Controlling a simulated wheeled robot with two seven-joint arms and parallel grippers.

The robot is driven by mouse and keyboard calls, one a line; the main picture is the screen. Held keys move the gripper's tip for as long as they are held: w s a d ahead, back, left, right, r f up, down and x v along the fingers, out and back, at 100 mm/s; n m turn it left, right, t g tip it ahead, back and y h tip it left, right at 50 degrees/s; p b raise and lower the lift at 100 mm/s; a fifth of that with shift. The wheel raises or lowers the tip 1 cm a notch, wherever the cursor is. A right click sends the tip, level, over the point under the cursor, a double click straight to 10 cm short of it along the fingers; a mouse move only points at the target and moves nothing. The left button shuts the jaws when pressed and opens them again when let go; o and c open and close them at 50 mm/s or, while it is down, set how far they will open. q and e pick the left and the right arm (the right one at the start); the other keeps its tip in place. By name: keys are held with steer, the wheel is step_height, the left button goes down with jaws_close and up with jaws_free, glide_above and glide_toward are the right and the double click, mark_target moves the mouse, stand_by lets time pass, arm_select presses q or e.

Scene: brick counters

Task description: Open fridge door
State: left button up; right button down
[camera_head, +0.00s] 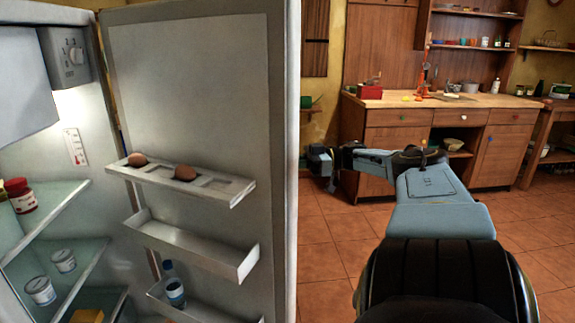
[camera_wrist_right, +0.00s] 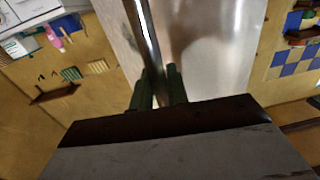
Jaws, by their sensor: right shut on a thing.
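The fridge door (camera_head: 200,80) stands wide open in the head view, its inner side facing me. The lit fridge interior (camera_head: 60,200) shows at the left. My right arm reaches forward and bends left toward the door's free edge; its gripper is mostly hidden behind the door in the head view. In the right wrist view, the two dark fingers of my right gripper (camera_wrist_right: 160,88) are shut on a narrow upright bar, the fridge door handle (camera_wrist_right: 150,45), against the shiny door front (camera_wrist_right: 210,50). My left gripper is not in view.
Eggs sit in the top door rack (camera_head: 185,182), and a bottle (camera_head: 174,290) stands in the lowest one. Jars rest on the glass shelves (camera_head: 45,215). A wooden counter (camera_head: 440,102) stands at the back. The tiled floor (camera_head: 318,265) right of the door is clear.

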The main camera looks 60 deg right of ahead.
steer(key=c, duration=1.4)
jaws_free()
steer(key=shift+c, duration=0.2)
steer(key=shift+s+d, duration=0.1)
steer(key=shift+s, duration=0.05)
